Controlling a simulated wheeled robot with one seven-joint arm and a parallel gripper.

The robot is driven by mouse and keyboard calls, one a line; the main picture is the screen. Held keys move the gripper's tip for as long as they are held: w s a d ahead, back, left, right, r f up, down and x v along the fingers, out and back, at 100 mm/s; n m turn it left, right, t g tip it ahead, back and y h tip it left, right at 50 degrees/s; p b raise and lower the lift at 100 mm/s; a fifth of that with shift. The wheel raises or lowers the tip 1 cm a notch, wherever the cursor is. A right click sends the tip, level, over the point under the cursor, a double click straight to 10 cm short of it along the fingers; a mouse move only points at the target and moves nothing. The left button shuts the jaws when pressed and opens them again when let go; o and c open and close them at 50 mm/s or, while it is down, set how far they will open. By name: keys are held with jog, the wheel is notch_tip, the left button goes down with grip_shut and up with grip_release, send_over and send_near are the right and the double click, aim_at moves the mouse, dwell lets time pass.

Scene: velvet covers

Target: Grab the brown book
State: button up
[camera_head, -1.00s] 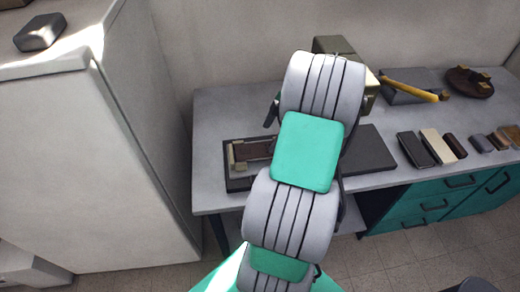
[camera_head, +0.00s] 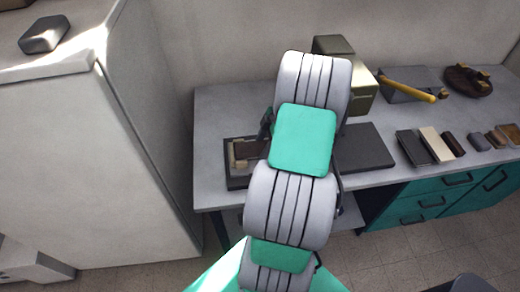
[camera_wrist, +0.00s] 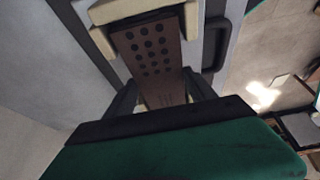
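A brown slab with rows of dark dots, probably the brown book (camera_wrist: 155,47), shows in the wrist view. Its far end runs under or into a pale beige holder (camera_wrist: 118,9). My gripper (camera_wrist: 160,78) has its two dark fingers apart, one on each side of the brown slab; whether they touch it is unclear. In the head view the beige holder (camera_head: 237,155) sits on a dark tray (camera_head: 237,183) on the left of the counter, and my arm hides most of the brown slab and the fingers.
The grey counter (camera_head: 222,110) also holds a dark flat board (camera_head: 369,148), an olive box (camera_head: 362,95), a yellow-handled tool (camera_head: 408,87), a round brown tray (camera_head: 468,80) and several small blocks. A tall white cabinet (camera_head: 100,170) stands close on the left.

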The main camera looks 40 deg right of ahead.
jog(key=c, duration=0.9)
jog(key=shift+c, duration=0.2)
jog(key=shift+r, duration=0.15)
